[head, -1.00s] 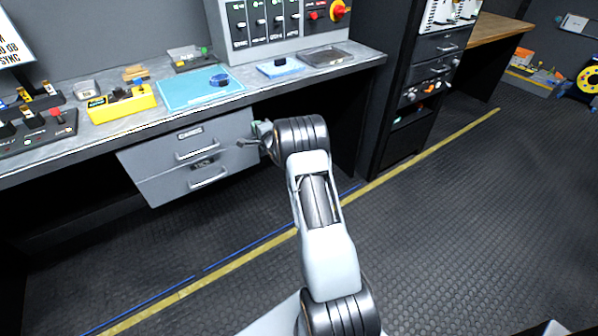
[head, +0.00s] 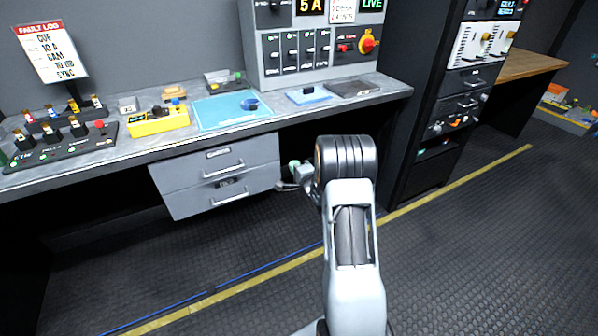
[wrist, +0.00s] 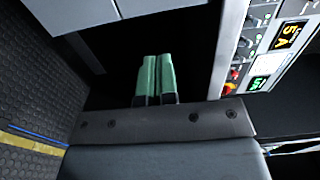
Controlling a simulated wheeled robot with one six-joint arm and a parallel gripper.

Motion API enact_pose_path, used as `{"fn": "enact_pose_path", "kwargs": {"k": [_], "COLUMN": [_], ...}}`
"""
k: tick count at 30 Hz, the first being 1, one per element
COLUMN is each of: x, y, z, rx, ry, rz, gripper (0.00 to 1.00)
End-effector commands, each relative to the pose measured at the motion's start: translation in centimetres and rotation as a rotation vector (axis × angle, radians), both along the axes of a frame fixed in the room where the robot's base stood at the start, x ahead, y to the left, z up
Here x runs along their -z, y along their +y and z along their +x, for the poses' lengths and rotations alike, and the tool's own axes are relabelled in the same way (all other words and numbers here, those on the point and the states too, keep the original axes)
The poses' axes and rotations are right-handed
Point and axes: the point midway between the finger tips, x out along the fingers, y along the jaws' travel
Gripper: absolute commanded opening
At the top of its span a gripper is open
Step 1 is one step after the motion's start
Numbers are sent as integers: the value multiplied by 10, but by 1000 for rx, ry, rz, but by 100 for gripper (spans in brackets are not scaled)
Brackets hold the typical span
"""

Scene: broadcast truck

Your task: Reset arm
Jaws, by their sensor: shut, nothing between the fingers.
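My arm rises from the bottom of the head view and bends at a dark ribbed joint. My gripper (head: 294,164) shows small beyond that joint, partly hidden by the arm, just right of the grey drawers (head: 215,178) below the bench. In the wrist view, the two green fingers of my gripper (wrist: 156,78) lie side by side, shut and empty. They point toward the dark space under the bench.
The bench (head: 95,158) carries a yellow box (head: 158,122), a blue mat (head: 215,114), a black switch panel (head: 65,145) and a blue tray (head: 307,96). A dark equipment rack (head: 405,150) stands right of my arm. The floor (head: 470,250) at right is clear.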

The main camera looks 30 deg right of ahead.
Motion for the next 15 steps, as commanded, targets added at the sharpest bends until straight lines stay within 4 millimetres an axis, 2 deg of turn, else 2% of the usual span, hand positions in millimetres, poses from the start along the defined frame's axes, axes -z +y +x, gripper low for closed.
{"fn": "enact_pose_path", "kwargs": {"k": [6,15], "x": [0,3], "y": [1,2], "z": [-22,-27], "rx": [-2,-1], "ry": [2,19], "rz": [0,-59], "gripper": [0,0]}}
